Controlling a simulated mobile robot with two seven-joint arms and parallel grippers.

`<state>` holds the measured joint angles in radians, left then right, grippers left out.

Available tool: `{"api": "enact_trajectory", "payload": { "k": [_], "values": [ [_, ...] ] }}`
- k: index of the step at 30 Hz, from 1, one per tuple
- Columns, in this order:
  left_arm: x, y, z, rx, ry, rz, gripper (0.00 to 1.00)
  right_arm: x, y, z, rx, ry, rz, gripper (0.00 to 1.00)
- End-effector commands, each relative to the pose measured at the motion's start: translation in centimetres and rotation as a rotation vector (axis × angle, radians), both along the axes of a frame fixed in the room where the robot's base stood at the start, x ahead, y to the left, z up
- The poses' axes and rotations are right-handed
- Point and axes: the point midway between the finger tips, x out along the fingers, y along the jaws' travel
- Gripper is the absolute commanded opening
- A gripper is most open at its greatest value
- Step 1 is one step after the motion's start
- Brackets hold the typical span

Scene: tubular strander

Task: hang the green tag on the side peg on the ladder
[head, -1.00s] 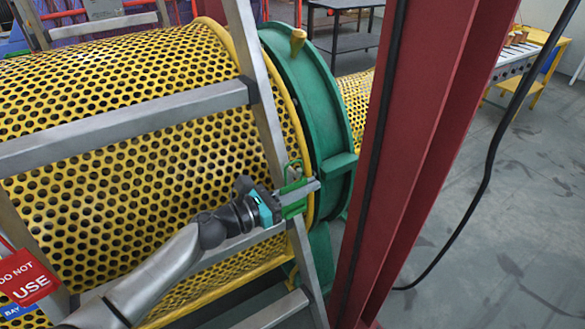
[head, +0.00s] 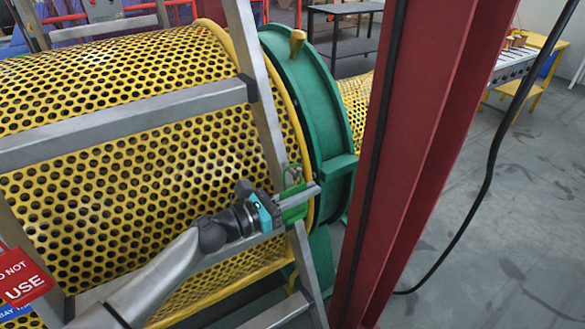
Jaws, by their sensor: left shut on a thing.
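The ladder (head: 262,108) is grey metal and leans in front of the yellow perforated drum. My left gripper (head: 303,194) is at the ladder's right rail, below the middle rung, its fingers pointing right. It is shut on the green tag (head: 293,213), which shows above and below the fingers. The tag's upper end, with a light loop or hole, lies close against the rail. I cannot tell whether it is on the side peg; the peg is not clearly visible. My right gripper is not in view.
A red steel column (head: 410,150) stands just right of the gripper, with a black cable (head: 490,150) hanging beyond it. The yellow perforated drum (head: 130,160) and green ring (head: 318,95) are close behind the ladder. A red sign (head: 22,280) hangs at lower left. Floor at right is clear.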

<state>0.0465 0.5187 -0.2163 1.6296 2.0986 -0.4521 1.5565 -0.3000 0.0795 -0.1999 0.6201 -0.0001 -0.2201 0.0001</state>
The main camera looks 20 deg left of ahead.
Motion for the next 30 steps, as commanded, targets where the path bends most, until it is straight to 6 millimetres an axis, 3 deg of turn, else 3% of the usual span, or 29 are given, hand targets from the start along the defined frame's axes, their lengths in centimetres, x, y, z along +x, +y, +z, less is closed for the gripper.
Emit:
{"api": "enact_trajectory", "payload": {
  "k": [1,13,15,22,30],
  "values": [
    [0.23,0.74,-0.41,0.012,0.005,0.020,0.00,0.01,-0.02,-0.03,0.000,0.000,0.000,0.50],
    [0.10,0.73,-0.70,0.014,0.006,0.020,0.00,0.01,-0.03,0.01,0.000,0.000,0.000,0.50],
    [0.10,0.73,-0.71,0.014,0.006,0.019,0.14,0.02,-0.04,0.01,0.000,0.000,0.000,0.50],
    [0.09,0.72,-0.74,0.012,0.007,0.019,0.39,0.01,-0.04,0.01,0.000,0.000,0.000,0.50],
    [-0.02,0.86,-0.72,0.011,0.008,0.020,0.41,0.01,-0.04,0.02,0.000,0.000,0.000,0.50]
  ]
}}
